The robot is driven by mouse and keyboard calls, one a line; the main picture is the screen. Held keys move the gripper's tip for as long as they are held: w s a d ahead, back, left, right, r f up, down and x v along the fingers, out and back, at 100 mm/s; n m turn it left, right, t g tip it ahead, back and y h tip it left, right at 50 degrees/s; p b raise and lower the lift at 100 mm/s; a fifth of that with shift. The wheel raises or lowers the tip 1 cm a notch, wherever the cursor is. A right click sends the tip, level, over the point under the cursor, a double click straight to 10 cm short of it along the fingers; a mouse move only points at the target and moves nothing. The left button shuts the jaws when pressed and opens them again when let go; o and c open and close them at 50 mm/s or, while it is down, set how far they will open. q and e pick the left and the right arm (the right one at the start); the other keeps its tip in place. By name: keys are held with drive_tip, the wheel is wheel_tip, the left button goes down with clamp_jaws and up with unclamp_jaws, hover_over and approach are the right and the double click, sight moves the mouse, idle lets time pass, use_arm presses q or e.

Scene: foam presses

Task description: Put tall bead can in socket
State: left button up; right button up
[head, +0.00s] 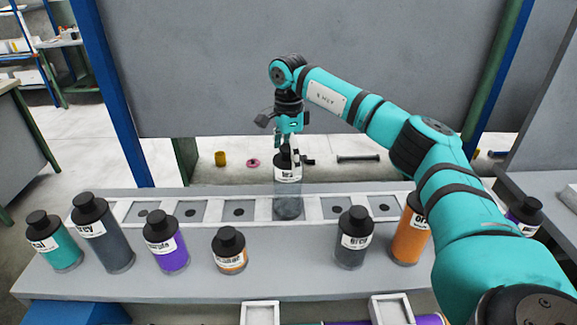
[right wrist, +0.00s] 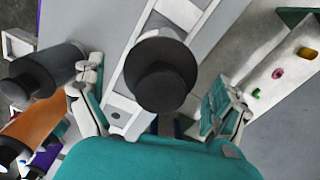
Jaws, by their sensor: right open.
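A tall can (head: 288,203) with a black cap, white label and grey body stands upright in the middle of the white socket rack (head: 260,208), apparently in one of its sockets. Its base is hard to make out. My right gripper (head: 292,158) is directly above, pointing down around the cap. In the right wrist view the black cap (right wrist: 163,75) lies between the two spread fingers (right wrist: 160,112), with gaps on both sides. The gripper is open. My left gripper is not in view.
Empty sockets with dark holes flank the can. In front stand a teal can (head: 60,252), a tall grey can (head: 108,245), a purple can (head: 170,255), a short orange can (head: 231,260), a dark can (head: 352,252) and a tall orange can (head: 408,243). A grey panel (head: 220,70) rises behind.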

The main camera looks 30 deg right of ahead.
wheel_tip(320, 180, up, 9)
drive_tip(key=shift+r+b, duration=0.1)
drive_tip(key=shift+b, duration=0.65)
